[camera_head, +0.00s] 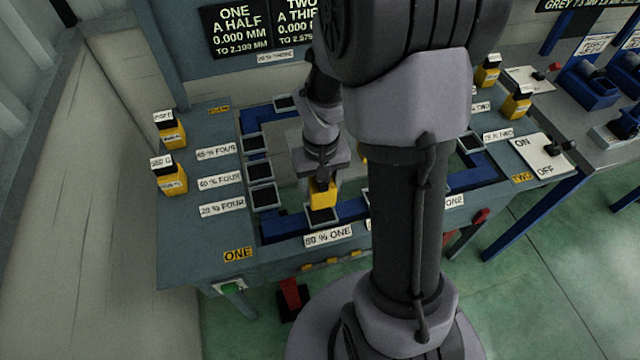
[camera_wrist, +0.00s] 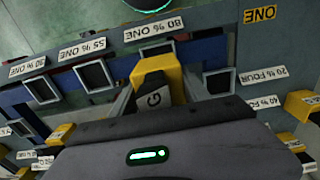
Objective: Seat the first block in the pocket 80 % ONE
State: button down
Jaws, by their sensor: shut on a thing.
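My gripper (camera_head: 322,178) is shut on a yellow block (camera_head: 322,194). The dark front part of that pocket shows below the block in the head view. In the wrist view the block hides most of the pocket, beside the 80 % ONE label (camera_wrist: 152,30). I cannot tell whether the block's lower end is inside the pocket.
Empty dark pockets of the 55 % ONE (camera_wrist: 95,74) and 20 % FOUR (camera_wrist: 220,81) positions flank it. Yellow blocks with black tops (camera_head: 172,135) stand on the bench's left side; others (camera_head: 517,104) stand at right. My arm hides part of the frame's right side.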

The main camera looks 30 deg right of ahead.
aim_at(320, 198)
jog(key=shift+f+b, duration=2.1)
jog(key=shift+f, duration=0.5)
jog(key=shift+f+b, duration=1.1)
jog(key=shift+f, duration=0.15)
jog(key=shift+c, duration=2.2)
grip_release()
notch_tip(320, 198, up, 18)
jog(key=p, duration=0.7)
jog(key=shift+f, duration=0.25)
jog(key=shift+a, duration=0.1)
jog(key=s+a+r+t+y+b, duration=0.1)
jog(key=s+a+r+t+b, duration=0.1)
jog(key=s+a, duration=0.3)
jog(key=s+a+r+m+t+y+b, duration=0.1)
jog(key=s+a+r+t+b, duration=0.2)
jog(key=s+a, duration=0.3)
jog(key=a+r, duration=0.1)
jog(key=a, duration=0.2)
jog(key=shift+s+a+r+t, duration=0.2)
jog(key=shift+a+r+t, duration=0.05)
jog(key=shift+r+t, duration=0.15)
